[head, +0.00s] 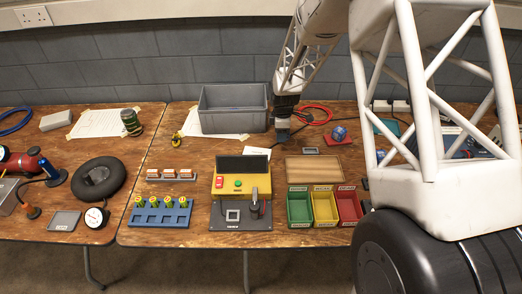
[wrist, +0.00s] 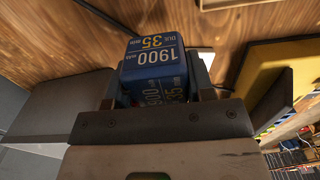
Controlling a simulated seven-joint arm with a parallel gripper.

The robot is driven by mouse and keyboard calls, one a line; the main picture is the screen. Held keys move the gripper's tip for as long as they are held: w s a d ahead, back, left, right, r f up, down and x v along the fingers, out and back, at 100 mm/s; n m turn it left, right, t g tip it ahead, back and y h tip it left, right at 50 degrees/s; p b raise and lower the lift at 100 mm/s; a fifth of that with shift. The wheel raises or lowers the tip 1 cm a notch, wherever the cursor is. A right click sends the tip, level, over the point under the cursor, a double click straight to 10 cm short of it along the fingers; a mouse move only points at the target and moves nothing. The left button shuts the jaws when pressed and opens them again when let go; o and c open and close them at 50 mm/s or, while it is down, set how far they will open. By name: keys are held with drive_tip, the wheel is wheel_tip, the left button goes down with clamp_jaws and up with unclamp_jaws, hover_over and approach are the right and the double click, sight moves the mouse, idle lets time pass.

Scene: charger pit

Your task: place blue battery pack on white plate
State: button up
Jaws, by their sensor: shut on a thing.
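The blue battery pack (wrist: 155,65), printed "1900 mAh" and "35", is between the fingers of my gripper (wrist: 158,88) in the wrist view. My gripper is shut on it. In the head view my gripper (head: 283,125) is over the right table, just right of the grey bin, and the pack is too dark and small there to make out clearly. A flat white piece (head: 258,151) lies on the table below and left of my gripper, behind the yellow console; I cannot tell whether it is the white plate. A white edge shows behind the pack in the wrist view.
The grey bin (head: 232,108) stands left of my gripper. The yellow console (head: 240,184) is in front. A blue round object (head: 339,132) on a red mat and a wooden board (head: 313,168) are to the right. Green, yellow and red trays (head: 324,208) stand near the front edge.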

wheel_tip(320, 180, up, 5)
hover_over(254, 152)
drive_tip(key=shift+s+r, duration=0.1)
drive_tip(key=shift+r, duration=0.1)
drive_tip(key=shift+f, duration=0.1)
drive_tip(key=shift+f, duration=3.05)
drive_tip(key=shift+f, duration=0.1)
drive_tip(key=shift+f, duration=1.8)
drive_tip(key=shift+f, duration=0.1)
drive_tip(key=o, duration=1.1)
drive_tip(key=shift+c, duration=0.2)
wheel_tip(254, 152, up, 12)
